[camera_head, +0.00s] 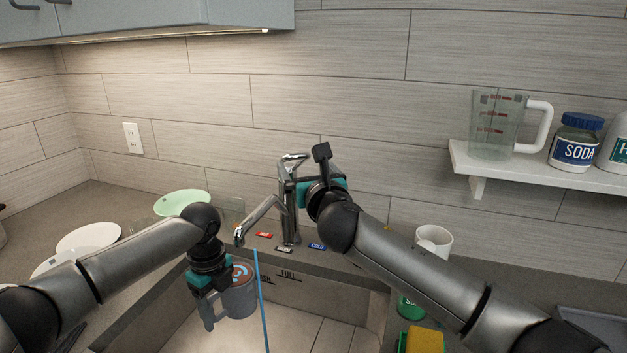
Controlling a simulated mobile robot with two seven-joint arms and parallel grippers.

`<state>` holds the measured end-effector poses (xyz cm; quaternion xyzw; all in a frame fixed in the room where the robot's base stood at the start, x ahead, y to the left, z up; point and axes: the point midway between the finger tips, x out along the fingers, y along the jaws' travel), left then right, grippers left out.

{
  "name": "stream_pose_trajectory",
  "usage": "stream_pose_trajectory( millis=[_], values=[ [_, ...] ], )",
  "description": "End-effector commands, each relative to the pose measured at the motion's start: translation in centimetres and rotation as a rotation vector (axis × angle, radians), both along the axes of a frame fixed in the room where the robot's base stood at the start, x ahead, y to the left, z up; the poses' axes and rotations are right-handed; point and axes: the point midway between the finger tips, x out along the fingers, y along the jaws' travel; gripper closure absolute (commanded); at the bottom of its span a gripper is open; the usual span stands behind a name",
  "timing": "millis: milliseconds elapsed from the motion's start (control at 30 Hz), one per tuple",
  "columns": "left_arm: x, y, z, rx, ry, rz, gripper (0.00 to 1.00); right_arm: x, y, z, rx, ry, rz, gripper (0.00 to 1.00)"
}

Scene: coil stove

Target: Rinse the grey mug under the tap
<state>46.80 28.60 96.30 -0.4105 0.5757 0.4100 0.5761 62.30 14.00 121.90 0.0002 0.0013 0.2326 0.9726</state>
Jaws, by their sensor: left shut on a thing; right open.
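The grey mug (240,299) is held over the sink (295,318), with a brownish content or inside and a light mark showing at its top. My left gripper (212,302) is shut on the grey mug at its left side. The metal tap (288,212) stands behind the sink, its spout reaching left and down. A thin blue stream (262,305) falls from near the spout, just right of the mug and seemingly beside it. My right gripper (318,172) is open near the top of the tap, by its lever; whether it touches is unclear.
Red and blue labels, the blue reading COLD (317,246), lie by the tap. A white mug (433,241), a green container (411,307) and a yellow sponge (425,340) are at right. A shelf (540,172) holds a measuring jug.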

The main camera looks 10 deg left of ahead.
Motion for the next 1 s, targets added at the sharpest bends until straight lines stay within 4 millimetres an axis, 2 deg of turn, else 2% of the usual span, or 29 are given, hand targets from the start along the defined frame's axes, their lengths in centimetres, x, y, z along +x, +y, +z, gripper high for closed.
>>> stream_pose_trajectory(
  millis=[500,1000],
  values=[
    [0.1,0.0,0.1,-0.001,-0.002,0.0,1.0,-4.5,-2.4,-0.1,-0.001,0.0,-0.002,0.01],
    [0.1,0.0,0.1,-0.001,-0.002,0.0,1.0,-5.2,-2.7,-0.1,-0.002,0.001,-0.003,0.01]
  ],
)
